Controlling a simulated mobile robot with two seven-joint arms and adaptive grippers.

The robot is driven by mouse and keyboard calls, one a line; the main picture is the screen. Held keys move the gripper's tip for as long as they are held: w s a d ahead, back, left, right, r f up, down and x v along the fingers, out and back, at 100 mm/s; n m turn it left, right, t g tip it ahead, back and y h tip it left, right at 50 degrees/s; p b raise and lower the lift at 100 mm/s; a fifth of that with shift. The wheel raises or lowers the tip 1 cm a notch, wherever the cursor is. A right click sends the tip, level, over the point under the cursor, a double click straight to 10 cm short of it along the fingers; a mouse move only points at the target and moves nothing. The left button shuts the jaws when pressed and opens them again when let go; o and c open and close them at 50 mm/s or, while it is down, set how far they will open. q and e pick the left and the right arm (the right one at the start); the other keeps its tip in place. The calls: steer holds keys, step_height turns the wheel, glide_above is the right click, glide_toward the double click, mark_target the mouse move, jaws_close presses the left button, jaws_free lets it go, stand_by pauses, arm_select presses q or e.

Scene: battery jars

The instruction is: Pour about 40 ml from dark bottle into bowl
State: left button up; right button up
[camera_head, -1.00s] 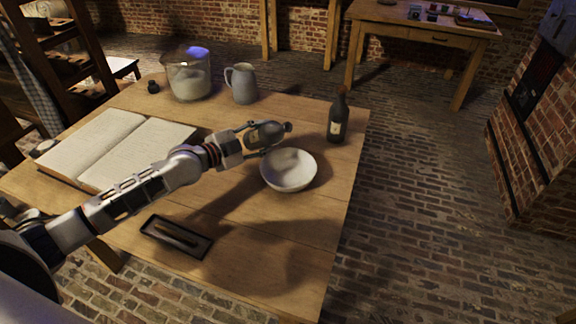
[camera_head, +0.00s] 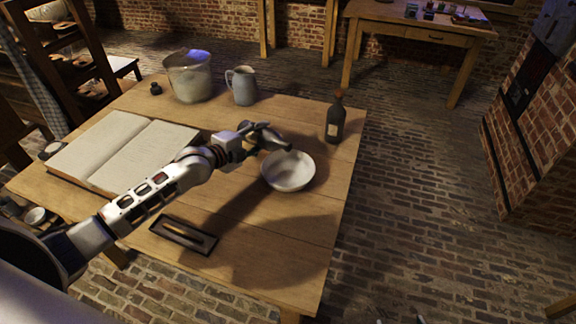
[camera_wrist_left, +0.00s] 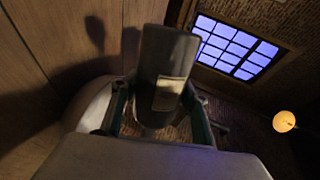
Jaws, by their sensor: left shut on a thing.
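My left gripper (camera_head: 250,140) is shut on a dark bottle (camera_head: 268,136) and holds it tipped over beside and partly above the white bowl (camera_head: 288,172). In the left wrist view the bottle (camera_wrist_left: 166,62) is dark with a pale label and lies between the fingers; its mouth is hidden. Part of the pale bowl (camera_wrist_left: 88,104) shows there too. I cannot make out any liquid stream or the level in the bowl. Another dark bottle (camera_head: 335,120) with a label stands upright behind the bowl. Small pale tips at the head view's bottom edge may be my right gripper (camera_head: 400,320).
The table's right front is clear. A second table (camera_head: 420,30) stands further back.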

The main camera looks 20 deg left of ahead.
arm_select(q)
steer(key=shift+r, duration=0.1)
arm_select(e)
steer(key=shift+w+r, duration=0.15)
steer(key=shift+r, duration=0.35)
arm_select(q)
steer(key=shift+f+m+y+p, duration=0.2)
steer(key=shift+m+y+p, duration=0.1)
steer(key=shift+m, duration=0.2)
arm_select(e)
steer(key=shift+f, duration=0.15)
arm_select(q)
steer(key=shift+d+f+m, duration=0.15)
steer(key=shift+f+m, duration=0.35)
arm_select(e)
steer(key=shift+r, duration=0.2)
arm_select(q)
steer(key=shift+w+t, duration=0.15)
steer(key=shift+t, duration=0.15)
steer(key=shift+w+a, duration=0.2)
steer(key=shift+a, duration=0.15)
steer(key=shift+w+a+r, duration=0.1)
steer(key=shift+w+a, duration=0.25)
steer(key=shift+a, duration=0.2)
arm_select(e)
steer(key=shift+r, duration=0.15)
arm_select(q)
steer(key=shift+a, duration=0.1)
